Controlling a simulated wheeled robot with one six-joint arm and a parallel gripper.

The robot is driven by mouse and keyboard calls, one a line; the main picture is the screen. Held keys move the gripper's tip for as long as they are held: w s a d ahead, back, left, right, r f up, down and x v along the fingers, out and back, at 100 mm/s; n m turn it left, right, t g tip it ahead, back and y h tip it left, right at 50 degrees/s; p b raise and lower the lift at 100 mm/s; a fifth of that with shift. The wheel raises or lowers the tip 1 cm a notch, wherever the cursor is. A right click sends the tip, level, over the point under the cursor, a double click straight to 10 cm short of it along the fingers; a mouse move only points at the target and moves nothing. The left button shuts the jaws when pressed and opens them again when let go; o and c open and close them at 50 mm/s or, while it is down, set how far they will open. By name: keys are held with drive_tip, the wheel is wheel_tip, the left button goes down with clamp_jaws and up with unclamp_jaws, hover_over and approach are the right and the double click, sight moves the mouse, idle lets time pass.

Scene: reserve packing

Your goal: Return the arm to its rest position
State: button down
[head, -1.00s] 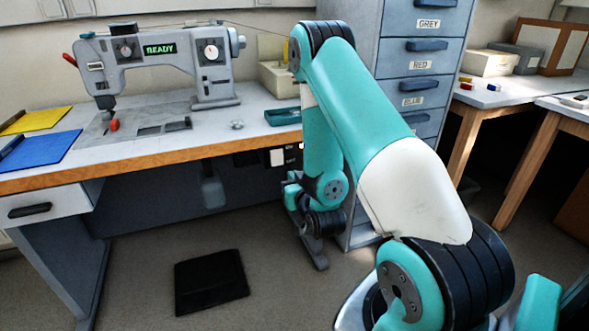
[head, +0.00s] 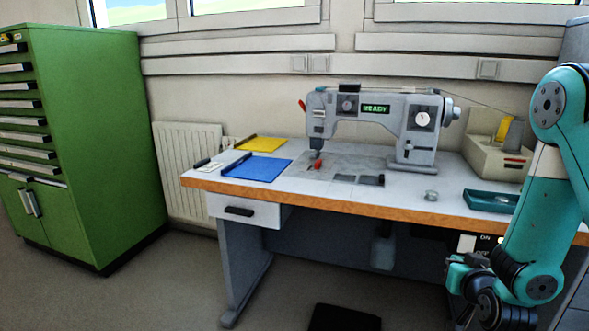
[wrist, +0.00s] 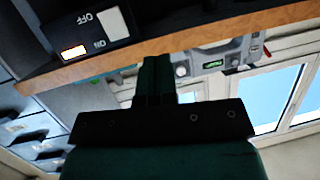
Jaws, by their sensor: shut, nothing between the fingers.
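My arm (head: 545,215) is at the right edge of the head view, in front of the sewing table. It is folded, with its forearm hanging down and its wrist low by the table's front. My gripper (wrist: 157,68) shows in the wrist view with its fingers together and nothing between them. In the head view the fingers are too small and dark to make out clearly. The wrist view is tilted upside down and shows the table's wooden edge (wrist: 190,43) and a switch box (wrist: 93,28) beyond the gripper.
A sewing machine (head: 385,115) stands on the table (head: 300,195) with yellow (head: 260,144) and blue (head: 258,168) sheets and a teal tray (head: 490,201). A green cabinet (head: 105,140) stands at left. A black pedal (head: 345,318) lies on the floor. Floor at the lower left is clear.

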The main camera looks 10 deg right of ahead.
drive_tip(key=s+a+r+n+g+y, duration=0.3)
drive_tip(key=a+r+g+y, duration=0.1)
drive_tip(key=a, duration=0.6)
drive_tip(key=s+a+r+n+g+y, duration=0.25)
drive_tip(key=a+r+y, duration=0.2)
drive_tip(key=a, duration=0.55)
drive_tip(key=s+a+r+n+g, duration=0.3)
drive_tip(key=s+r+g, duration=0.1)
drive_tip(key=s, duration=0.6)
drive_tip(key=s+a+r+n+g, duration=0.3)
drive_tip(key=s+r+g, duration=0.1)
drive_tip(key=s, duration=0.6)
wheel_tip(320, 180, up, 19)
drive_tip(key=p, duration=2)
drive_tip(key=shift+w+d, duration=0.15)
drive_tip(key=shift+w, duration=0.25)
